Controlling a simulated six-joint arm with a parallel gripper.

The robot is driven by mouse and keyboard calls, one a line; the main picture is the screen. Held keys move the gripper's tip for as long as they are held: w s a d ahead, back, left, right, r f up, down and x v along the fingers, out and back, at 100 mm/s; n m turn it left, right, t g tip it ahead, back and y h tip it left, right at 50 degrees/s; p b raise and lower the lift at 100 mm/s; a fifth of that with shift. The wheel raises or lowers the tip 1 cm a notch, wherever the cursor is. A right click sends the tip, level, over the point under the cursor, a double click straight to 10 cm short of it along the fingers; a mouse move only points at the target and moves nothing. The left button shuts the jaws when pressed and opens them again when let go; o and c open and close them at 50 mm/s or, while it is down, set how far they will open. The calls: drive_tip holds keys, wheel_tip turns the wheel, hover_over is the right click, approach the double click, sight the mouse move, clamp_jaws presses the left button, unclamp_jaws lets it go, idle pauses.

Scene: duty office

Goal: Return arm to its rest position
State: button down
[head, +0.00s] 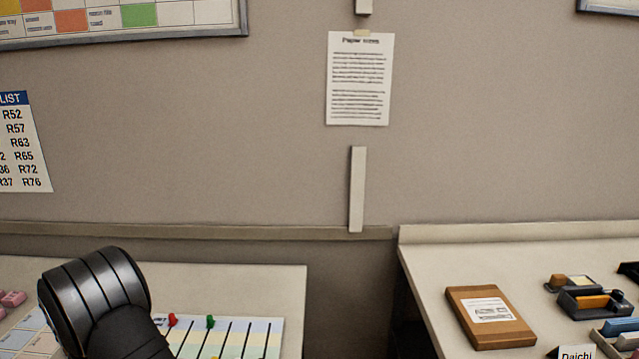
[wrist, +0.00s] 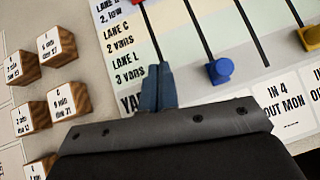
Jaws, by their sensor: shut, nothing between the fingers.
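My gripper (wrist: 158,88) shows in the wrist view with its two blue-grey fingers together and nothing between them. It is over a printed lane board (wrist: 185,52) with dark slots and lane labels. The gripper hides part of the board's lower text. In the head view my black arm stands at the lower left in front of the same board (head: 262,330), and the gripper itself is not visible there.
Several wooden label blocks (wrist: 68,98) stand left of the gripper. A blue peg (wrist: 220,71) and a yellow peg (wrist: 311,38) are on the board. A gap separates the left desk (head: 285,285) from the right desk (head: 425,285), which holds a brown box (head: 462,308) and desk trays (head: 594,303).

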drive_tip(key=w, duration=0.6)
drive_tip(key=shift+w, duration=0.35)
drive_tip(key=a+v, duration=0.1)
drive_tip(key=v, duration=0.9)
drive_tip(key=x, duration=1)
drive_tip(key=shift+d, duration=0.25)
drive_tip(key=s, duration=1.4)
drive_tip(key=shift+s, duration=0.1)
drive_tip(key=s+r+m+h, duration=0.2)
drive_tip(key=s+r+m, duration=0.1)
drive_tip(key=s+r, duration=0.2)
drive_tip(key=shift+s+d+r+g, duration=0.25)
drive_tip(key=shift+s+r+g, duration=0.05)
drive_tip(key=shift+r, duration=0.8)
